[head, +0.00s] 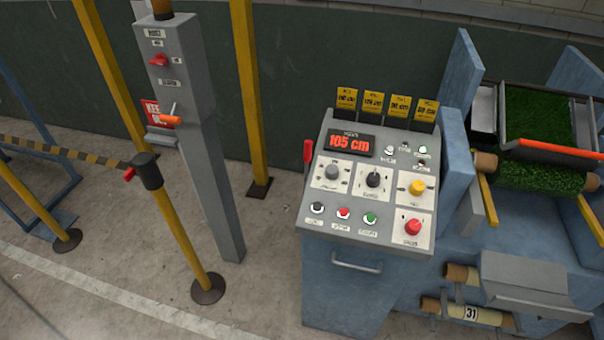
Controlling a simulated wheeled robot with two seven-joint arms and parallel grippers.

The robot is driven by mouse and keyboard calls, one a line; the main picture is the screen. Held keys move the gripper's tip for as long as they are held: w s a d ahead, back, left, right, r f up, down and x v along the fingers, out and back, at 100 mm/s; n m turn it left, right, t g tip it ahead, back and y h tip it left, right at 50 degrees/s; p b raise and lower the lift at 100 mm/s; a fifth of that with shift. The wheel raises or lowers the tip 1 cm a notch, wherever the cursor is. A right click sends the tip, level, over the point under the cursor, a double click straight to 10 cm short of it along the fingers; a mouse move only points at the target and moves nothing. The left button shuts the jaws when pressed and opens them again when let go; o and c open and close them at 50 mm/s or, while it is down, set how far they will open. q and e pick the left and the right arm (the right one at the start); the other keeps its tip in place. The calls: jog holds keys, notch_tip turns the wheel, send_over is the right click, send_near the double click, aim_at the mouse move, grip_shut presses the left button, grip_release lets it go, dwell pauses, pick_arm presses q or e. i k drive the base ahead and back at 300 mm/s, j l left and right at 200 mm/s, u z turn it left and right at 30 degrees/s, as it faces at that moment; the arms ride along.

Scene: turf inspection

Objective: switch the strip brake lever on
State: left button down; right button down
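A red-handled lever (308,152) stands upright at the left side of the grey control console (310,200). An orange-handled lever (171,120) sticks out from a grey post (200,90) on the left, below a red rotary knob (158,60). The small labels are too blurred to read, so I cannot tell which lever is the strip brake. Neither of my grippers is in view.
The console carries a display (347,143) reading 105 cm, knobs and several buttons. A turf machine (455,170) with a green strip (540,178) stands right. A yellow barrier post (190,240) with a striped belt (70,151) stands left. Floor is clear between post and console.

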aim_at(308, 148)
jog(key=i+j+u, duration=0.1)
jog(key=j, duration=0.25)
jog(key=i+j+u, duration=0.1)
jog(key=j, duration=0.3)
jog(key=i+j+u, duration=0.1)
jog(key=j, duration=0.25)
jog(key=i+j+u, duration=0.1)
jog(key=j, duration=0.25)
jog(key=i+j+u, duration=0.15)
jog(key=i+j, duration=0.05)
jog(key=j, duration=0.1)
